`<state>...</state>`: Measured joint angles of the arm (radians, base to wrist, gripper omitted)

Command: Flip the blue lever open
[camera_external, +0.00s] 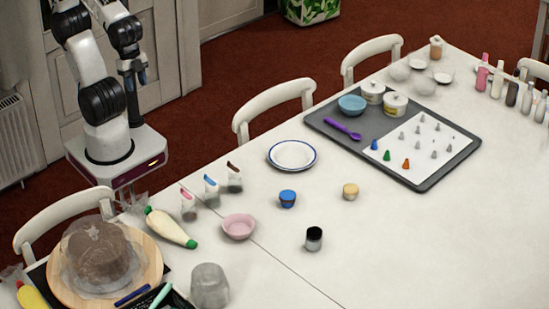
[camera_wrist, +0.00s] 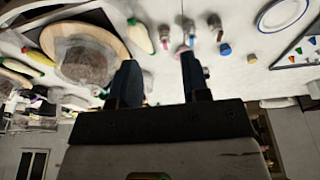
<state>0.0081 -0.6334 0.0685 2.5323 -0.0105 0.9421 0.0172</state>
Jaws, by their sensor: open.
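I cannot make out a lever for certain. The blue pot also shows in the wrist view (camera_wrist: 225,49), right of the fingers. My gripper (camera_wrist: 161,82) is open, with nothing between its fingers. In the external view my gripper (camera_external: 141,78) is raised at the left, beside my arm, apart from the table things.
A covered brown cake (camera_external: 100,256) stands on a round wooden board (camera_external: 150,262) at the front left. A piping bag (camera_external: 169,228), pink bowl (camera_external: 239,227), black jar (camera_external: 314,240) and white plate (camera_external: 292,154) lie nearby. A grey tray (camera_external: 428,184) is farther right. The right front tabletop is clear.

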